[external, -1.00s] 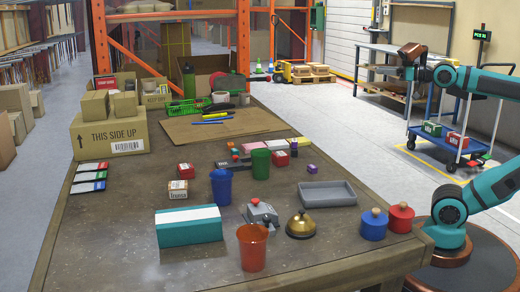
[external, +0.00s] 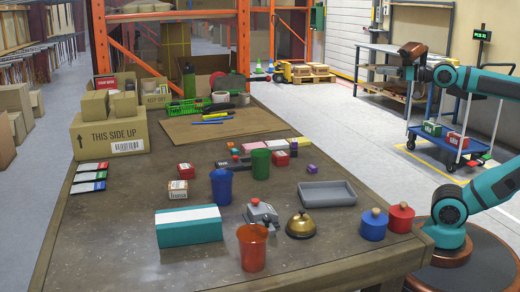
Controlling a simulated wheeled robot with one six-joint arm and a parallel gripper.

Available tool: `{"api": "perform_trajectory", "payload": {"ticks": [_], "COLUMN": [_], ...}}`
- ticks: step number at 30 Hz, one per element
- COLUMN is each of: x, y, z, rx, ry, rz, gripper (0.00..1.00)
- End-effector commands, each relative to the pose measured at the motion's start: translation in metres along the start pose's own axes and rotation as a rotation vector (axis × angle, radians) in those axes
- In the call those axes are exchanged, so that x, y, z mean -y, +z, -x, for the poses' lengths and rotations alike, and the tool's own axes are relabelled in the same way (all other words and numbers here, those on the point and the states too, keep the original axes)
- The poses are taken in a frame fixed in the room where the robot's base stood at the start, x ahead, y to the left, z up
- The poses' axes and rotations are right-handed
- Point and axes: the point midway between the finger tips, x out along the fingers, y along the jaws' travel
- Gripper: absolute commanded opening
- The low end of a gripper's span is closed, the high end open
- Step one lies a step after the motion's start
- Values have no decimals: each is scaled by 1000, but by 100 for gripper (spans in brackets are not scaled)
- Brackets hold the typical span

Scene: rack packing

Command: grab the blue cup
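The blue cup (external: 221,188) stands upright on the dark table, left of the table's middle. A green cup (external: 261,165) stands behind it to the right, and an orange-red cup (external: 252,248) stands in front near the near edge. My gripper (external: 400,66) is at the end of my teal arm at the upper right, raised and far from the blue cup. Its fingers are too small and dark to tell whether they are open or shut.
A teal and white box (external: 189,228) lies in front of the blue cup. A grey device with a red button (external: 262,213), a brass bell (external: 300,225) and a grey tray (external: 327,195) lie to its right. Lidded blue (external: 374,226) and red (external: 400,218) pots stand near my arm.

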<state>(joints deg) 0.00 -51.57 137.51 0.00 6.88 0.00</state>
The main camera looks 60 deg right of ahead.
Motion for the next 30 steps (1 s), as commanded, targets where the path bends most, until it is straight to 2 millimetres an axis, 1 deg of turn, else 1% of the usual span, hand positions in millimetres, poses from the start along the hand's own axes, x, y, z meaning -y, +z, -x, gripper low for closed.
{"api": "perform_trajectory", "payload": {"ticks": [9, 10, 14, 15, 18, 26, 29, 30], "x": [0, 0, 0, 0, 0, 0, 3, 5], "y": [0, 0, 0, 0, 0, 0, -4, -6], "z": [0, 0, 0, 0, 0, -1, -7, -12], "rx": [0, 0, 0, 0, 0, 1, 18, 32], "ry": [0, 0, 0, 0, 0, -1, -9, -15], "rz": [0, 0, 0, 0, 0, -1, -14, -24], "gripper": [36, 38, 64, 72, 88, 88, 88, 88]}}
